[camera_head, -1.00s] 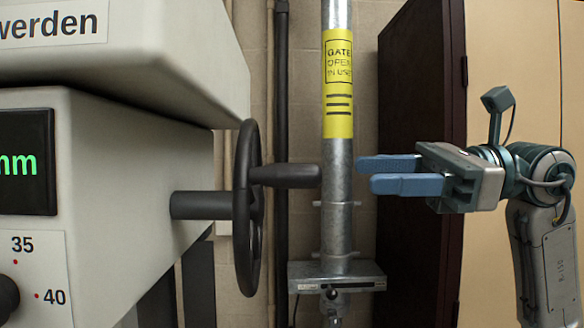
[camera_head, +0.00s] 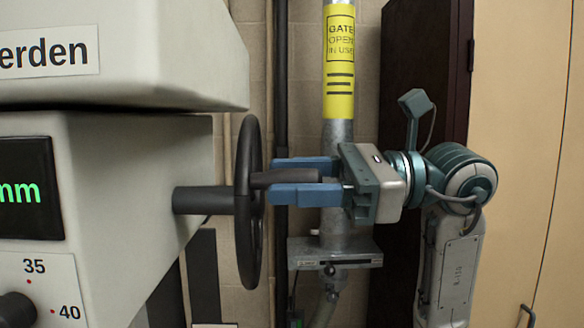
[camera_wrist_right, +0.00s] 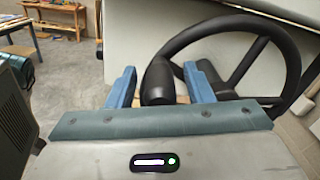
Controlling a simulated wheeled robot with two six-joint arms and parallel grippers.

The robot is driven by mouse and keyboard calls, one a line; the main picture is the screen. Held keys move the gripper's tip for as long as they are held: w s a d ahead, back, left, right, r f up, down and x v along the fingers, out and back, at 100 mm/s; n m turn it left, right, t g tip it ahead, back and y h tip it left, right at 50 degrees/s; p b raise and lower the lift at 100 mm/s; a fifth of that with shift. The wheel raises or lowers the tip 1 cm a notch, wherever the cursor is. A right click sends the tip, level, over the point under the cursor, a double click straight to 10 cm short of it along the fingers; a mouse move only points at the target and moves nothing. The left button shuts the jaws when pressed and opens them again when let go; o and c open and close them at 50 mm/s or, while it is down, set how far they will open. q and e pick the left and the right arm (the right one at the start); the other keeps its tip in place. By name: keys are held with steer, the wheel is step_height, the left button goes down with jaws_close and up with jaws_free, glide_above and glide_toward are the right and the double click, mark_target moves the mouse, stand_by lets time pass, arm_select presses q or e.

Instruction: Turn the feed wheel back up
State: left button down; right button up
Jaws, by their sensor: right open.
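The black feed wheel (camera_head: 246,205) stands edge-on at the side of the light grey machine, on a dark shaft (camera_head: 203,201). Its dark crank handle (camera_head: 272,178) sticks out to the right. My right gripper (camera_head: 300,182) is open, with its blue fingers on either side of the handle. In the right wrist view the handle (camera_wrist_right: 158,82) lies between the two fingers, with a visible gap to the left finger, and the wheel rim (camera_wrist_right: 293,62) arcs behind. Whether a finger touches the handle cannot be told. My left gripper is not in view.
A vertical metal pipe (camera_head: 338,132) with a yellow gate label (camera_head: 339,62) stands behind my right gripper. The machine's green display (camera_head: 28,190) and dial are at left. A dark cabinet (camera_head: 415,80) stands behind my right arm.

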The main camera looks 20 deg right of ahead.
steer(key=shift+a, duration=0.2)
steer(key=shift+c, duration=0.5)
jaws_close()
steer(key=shift+r, duration=0.1)
